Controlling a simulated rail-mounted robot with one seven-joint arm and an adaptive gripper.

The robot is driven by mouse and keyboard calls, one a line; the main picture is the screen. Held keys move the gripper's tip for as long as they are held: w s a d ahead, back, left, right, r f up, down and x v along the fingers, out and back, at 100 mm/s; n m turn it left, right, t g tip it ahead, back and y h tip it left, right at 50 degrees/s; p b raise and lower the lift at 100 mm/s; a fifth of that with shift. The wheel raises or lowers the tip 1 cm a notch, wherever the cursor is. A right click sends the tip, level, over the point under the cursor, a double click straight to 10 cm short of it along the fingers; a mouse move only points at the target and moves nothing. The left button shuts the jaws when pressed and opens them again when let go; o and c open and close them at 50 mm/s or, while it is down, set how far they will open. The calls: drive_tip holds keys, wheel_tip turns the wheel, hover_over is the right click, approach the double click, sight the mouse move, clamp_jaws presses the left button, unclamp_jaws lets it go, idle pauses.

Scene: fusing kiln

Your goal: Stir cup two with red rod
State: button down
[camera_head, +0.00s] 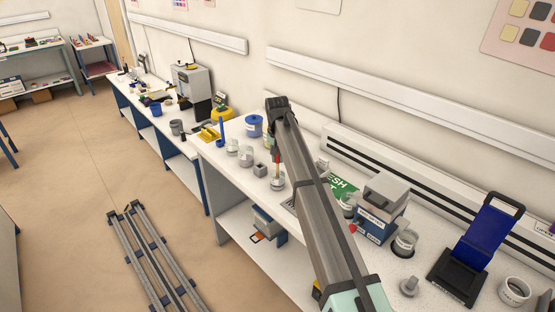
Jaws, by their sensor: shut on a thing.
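My gripper (277,147) points down at the far end of my arm, over the white bench, partly hidden by the arm. It is shut on a thin red rod (277,158), held about upright. The rod's lower end is at a small pale cup (277,184); I cannot tell whether the tip is inside it. Two more pale cups, a left one (232,147) and a right one (246,156), stand farther along the bench. Any numbers on the cups are too small to read.
A small grey block (260,170) stands close to the cup under the rod. A blue tub (254,127) and a yellow rack (209,133) are behind.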

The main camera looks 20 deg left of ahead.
drive_tip(key=shift+r+p, duration=1.05)
drive_tip(key=shift+r, duration=1.7)
drive_tip(key=shift+f+b, duration=0.2)
drive_tip(key=shift+b, duration=0.1)
drive_tip(key=shift+w+r+b, duration=0.1)
drive_tip(key=shift+b, duration=0.25)
